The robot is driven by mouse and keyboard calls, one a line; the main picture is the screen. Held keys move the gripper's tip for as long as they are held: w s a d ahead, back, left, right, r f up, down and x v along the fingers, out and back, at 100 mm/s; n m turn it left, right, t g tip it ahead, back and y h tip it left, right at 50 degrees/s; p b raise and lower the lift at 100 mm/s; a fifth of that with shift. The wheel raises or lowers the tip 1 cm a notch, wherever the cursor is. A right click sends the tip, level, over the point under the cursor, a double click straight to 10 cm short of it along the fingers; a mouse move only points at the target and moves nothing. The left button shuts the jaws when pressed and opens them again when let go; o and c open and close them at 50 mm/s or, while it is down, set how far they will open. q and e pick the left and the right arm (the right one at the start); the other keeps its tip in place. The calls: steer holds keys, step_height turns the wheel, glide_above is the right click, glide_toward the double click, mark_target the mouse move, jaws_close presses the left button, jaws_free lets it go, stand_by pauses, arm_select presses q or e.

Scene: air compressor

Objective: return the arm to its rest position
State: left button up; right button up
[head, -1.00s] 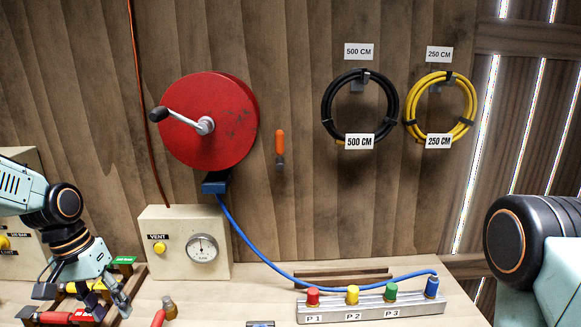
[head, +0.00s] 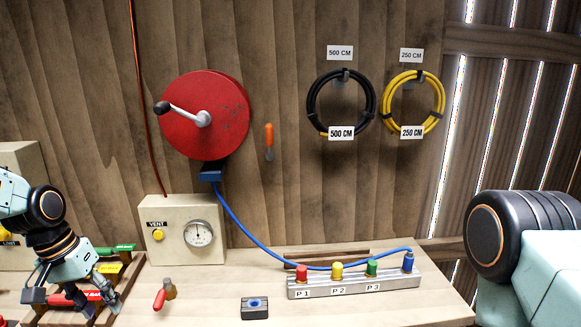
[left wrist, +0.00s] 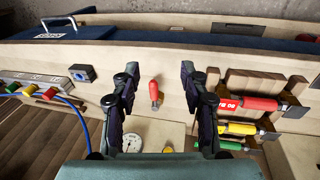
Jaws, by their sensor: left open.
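My left gripper (head: 78,297) is at the lower left of the head view, in front of a wooden rack with red, yellow and green handled tools. In the left wrist view its two dark fingers (left wrist: 158,75) are apart with nothing held between them.
The wooden rack (left wrist: 272,86) lies beside the left gripper. A gauge box (head: 182,230), a small dark block (head: 255,307) and a port manifold (head: 350,284) with a blue hose are on the bench. A red reel (head: 205,115) and coiled hoses hang on the wall.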

arm_select(q)
steer(key=w+d+f+t+b, duration=0.1)
steer(key=w+d+f+t, duration=0.3)
steer(key=d+f, duration=0.15)
steer(key=s+d+f+n+b, duration=0.1)
steer(key=s+d+f+b, duration=0.15)
steer(key=f, duration=0.25)
steer(key=s+d+f+b, duration=0.2)
steer(key=s+d+f, duration=0.2)
steer(key=f, duration=0.1)
steer(key=s+d+f+g+b, duration=0.1)
steer(key=s+f+b, duration=0.2)
steer(key=s+f, duration=0.4)
steer(key=s+d+f+m+g+y+b, duration=0.1)
steer(key=s+f+g+b, duration=0.1)
steer(key=s+f, duration=0.5)
steer(key=s+d+f+m+g+y+b, duration=0.1)
steer(key=s+f, duration=0.5)
steer(key=s, duration=0.7)
steer(key=g+b, duration=0.1)
steer(key=b, duration=0.1)
steer(key=shift+s+d+f+b, duration=0.25)
steer(key=shift+s+f+b, duration=0.05)
steer(key=shift+s+f, duration=0.1)
